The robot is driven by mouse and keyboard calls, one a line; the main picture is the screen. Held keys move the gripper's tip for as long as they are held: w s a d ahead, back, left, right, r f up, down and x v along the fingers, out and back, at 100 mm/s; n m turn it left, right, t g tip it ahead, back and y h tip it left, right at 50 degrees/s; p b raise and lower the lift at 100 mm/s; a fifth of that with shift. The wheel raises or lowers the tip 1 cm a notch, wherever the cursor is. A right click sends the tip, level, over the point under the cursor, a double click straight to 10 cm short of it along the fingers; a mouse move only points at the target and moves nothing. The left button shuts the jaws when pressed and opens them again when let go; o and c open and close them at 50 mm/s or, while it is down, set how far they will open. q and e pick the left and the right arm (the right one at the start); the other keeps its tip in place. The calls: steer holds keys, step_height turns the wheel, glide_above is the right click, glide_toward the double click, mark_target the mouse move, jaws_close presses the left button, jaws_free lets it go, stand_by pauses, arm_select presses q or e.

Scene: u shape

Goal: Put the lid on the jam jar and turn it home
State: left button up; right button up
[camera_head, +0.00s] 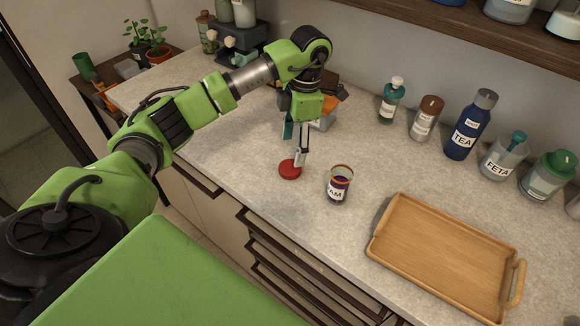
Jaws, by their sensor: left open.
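The jam jar (338,187) stands upright on the counter, with a dark label reading "AM" and an open top with an orange-brown rim. The red lid (290,170) lies flat on the counter to the left of the jar, apart from it. My left gripper (299,160) points down just above the lid, its fingers near the lid's right part. It is open; whether a finger touches the lid is hard to tell. My right gripper is not in view.
A wooden tray (440,262) lies to the right of the jar. Bottles and jars, including a blue TEA bottle (470,128) and a FETA jar (503,158), line the wall. A grey container with orange contents (325,115) stands behind my gripper. Counter around the jar is clear.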

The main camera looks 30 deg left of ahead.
mark_target(290, 167)
arm_select(q)
steer(key=shift+s+f, duration=0.1)
steer(key=shift+f, duration=0.55)
steer(key=shift+s+f+p, duration=0.15)
steer(key=shift+f+p, duration=0.2)
steer(key=shift+p, duration=0.2)
steer(key=f, duration=0.1)
steer(key=f+p, duration=0.1)
steer(key=f, duration=0.1)
steer(key=shift+s+f+p, duration=0.25)
steer(key=shift+p, duration=0.05)
steer(key=shift+f, duration=0.4)
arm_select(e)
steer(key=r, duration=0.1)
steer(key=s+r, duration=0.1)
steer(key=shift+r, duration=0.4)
arm_select(q)
steer(key=shift+a, duration=0.1)
steer(key=c, duration=0.9)
